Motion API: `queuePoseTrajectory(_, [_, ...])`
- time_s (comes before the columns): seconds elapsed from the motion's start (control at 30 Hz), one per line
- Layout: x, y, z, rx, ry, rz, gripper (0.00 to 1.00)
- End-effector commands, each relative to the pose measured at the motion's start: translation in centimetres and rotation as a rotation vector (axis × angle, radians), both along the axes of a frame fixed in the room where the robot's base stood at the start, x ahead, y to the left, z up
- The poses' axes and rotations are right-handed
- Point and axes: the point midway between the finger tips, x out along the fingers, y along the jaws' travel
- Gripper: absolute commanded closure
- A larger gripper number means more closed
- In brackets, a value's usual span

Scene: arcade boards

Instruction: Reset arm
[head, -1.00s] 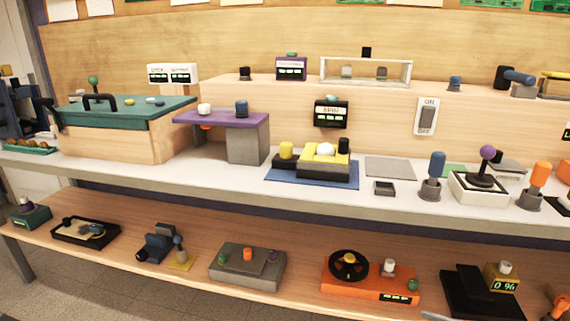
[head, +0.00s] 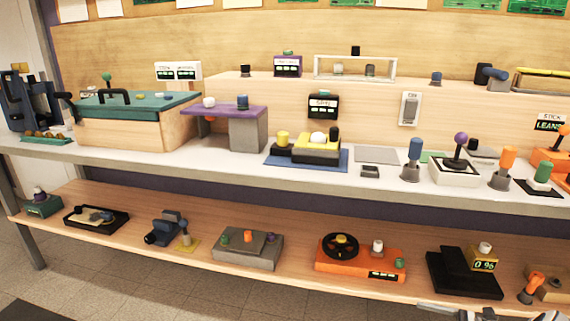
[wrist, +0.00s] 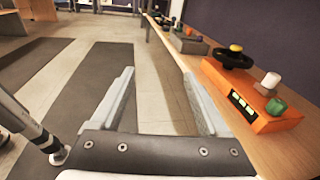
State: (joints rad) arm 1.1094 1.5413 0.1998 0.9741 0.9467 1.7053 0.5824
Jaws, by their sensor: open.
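My gripper (wrist: 160,100) shows in the wrist view with its two grey fingers spread wide apart. Nothing is between them; only the tiled floor shows there. It hangs in front of the lower shelf, to the left of an orange box with a black wheel (wrist: 234,57), and touches nothing that I can see. In the head view, a part of my arm (head: 470,314) shows at the bottom right edge, in front of the lower shelf; the fingertips cannot be made out there.
The lower shelf (head: 120,202) carries several devices, including the orange wheel box (head: 350,262) and a black stepped block (head: 462,280). The white counter (head: 320,178) above holds joysticks and boxes. The floor (wrist: 150,65) in front of the shelf is open.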

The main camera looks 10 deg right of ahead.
Motion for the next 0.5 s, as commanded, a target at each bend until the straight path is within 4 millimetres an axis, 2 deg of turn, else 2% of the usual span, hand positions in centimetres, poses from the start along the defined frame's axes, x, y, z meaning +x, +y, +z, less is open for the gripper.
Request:
queuePoseTrajectory(0.03, [0.7,0.7,1.4,-0.041,0.001,0.037,0.22])
queuePoseTrajectory(0.23, [2.8,3.7,6.2,-0.214,-0.008,0.176,0.22])
queuePoseTrajectory(0.5, [4.1,9.2,13.4,-0.484,-0.052,0.385,0.22])
